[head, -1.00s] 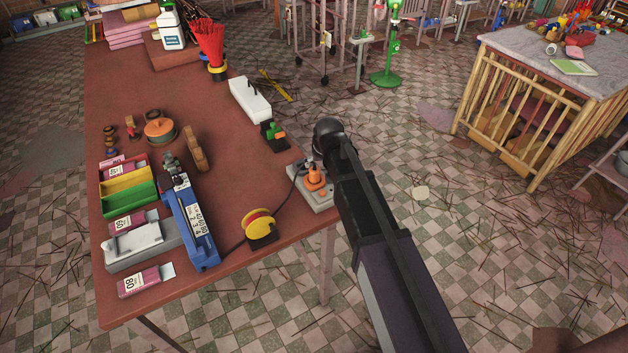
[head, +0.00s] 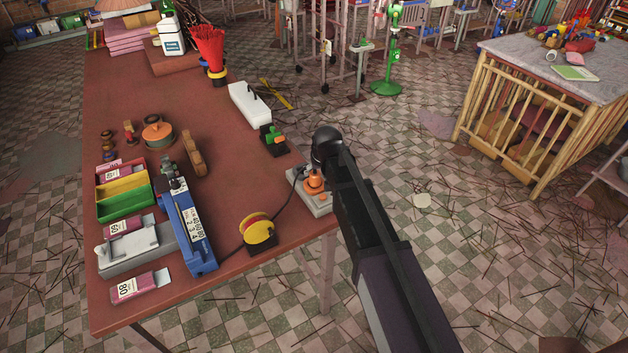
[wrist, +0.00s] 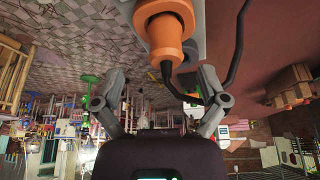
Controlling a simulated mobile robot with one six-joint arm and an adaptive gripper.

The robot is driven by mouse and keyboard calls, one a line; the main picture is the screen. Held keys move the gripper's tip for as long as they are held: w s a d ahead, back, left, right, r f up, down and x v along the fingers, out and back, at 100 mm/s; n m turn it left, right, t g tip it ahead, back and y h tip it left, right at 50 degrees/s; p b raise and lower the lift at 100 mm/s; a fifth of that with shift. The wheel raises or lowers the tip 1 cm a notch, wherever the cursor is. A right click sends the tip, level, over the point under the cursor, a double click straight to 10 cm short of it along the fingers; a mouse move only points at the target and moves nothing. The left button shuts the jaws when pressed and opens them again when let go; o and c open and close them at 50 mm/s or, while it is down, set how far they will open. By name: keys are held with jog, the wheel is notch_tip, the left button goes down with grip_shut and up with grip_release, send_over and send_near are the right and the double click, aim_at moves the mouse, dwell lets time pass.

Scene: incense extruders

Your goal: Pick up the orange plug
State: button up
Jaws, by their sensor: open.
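The orange plug (head: 314,181) stands on a pale grey base plate (head: 322,203) at the table's right edge, and my arm's end partly covers its top in the head view. In the wrist view the plug (wrist: 170,42) is large at the top centre, with a dark cable leaving its tip. My gripper (wrist: 161,84) is open and empty. Its two fingers are apart, one on each side below the plug's cable end, and the plug looks just beyond the fingertips. In the head view the fingers are hidden behind my arm.
A yellow spool (head: 258,230) and a blue device (head: 188,230) stand left of the plug. A small block with a green piece (head: 273,136) and a white box (head: 250,104) lie behind it. A dark cable runs between the blue device and the plug. Floor lies right of the table edge.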

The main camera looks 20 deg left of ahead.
aim_at(316, 175)
jog(key=shift+a+b+x, duration=0.25)
jog(key=shift+b+x, duration=1.1)
jog(key=shift+x, duration=0.25)
jog(key=shift+b+x, duration=0.95)
jog(key=shift+s, duration=0.1)
jog(key=c, duration=1.2)
